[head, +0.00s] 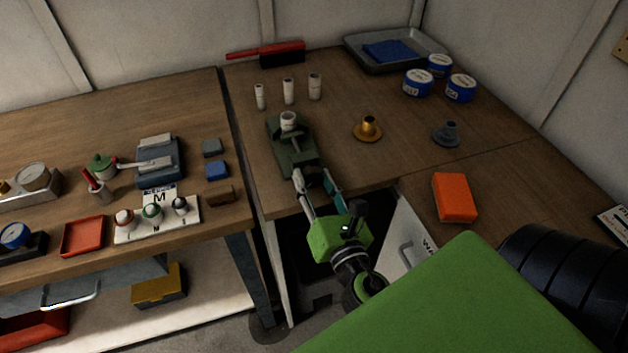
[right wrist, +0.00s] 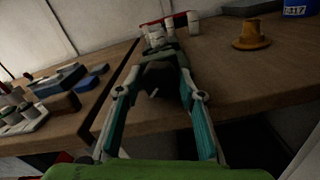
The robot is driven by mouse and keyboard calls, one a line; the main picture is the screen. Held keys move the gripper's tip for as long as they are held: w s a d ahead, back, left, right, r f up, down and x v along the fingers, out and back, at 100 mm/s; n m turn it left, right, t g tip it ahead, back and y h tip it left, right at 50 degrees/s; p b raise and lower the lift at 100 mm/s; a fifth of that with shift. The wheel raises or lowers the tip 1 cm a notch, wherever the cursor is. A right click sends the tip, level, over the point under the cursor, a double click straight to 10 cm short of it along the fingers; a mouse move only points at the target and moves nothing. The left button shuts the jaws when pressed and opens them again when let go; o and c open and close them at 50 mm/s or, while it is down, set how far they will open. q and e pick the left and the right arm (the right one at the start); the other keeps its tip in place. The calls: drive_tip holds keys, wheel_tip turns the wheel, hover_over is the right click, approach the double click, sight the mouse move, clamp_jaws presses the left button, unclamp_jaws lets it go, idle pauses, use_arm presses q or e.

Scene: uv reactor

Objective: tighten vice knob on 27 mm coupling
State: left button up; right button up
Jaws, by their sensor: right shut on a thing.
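The dark green vice (head: 282,135) stands near the front edge of the right table. A white coupling (head: 288,119) sits upright in its jaws; it also shows at the far end of the vice in the right wrist view (right wrist: 154,37). My right gripper (head: 314,177) reaches in from the front, its two fingers on either side of the vice's near end. In the right wrist view the fingers (right wrist: 160,93) are shut around the knob end. The knob is mostly hidden, so its exact contact is hard to see. My left gripper is not in view.
Three white couplings (head: 288,91) stand behind the vice. A brass flanged part (head: 368,130) and a grey one (head: 446,134) stand to its right. Blue-labelled tins (head: 417,83), a grey tray (head: 352,45) and an orange block (head: 455,197) lie farther right.

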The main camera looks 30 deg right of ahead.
drive_tip(key=o, duration=1.1)
drive_tip(key=v, duration=1.2)
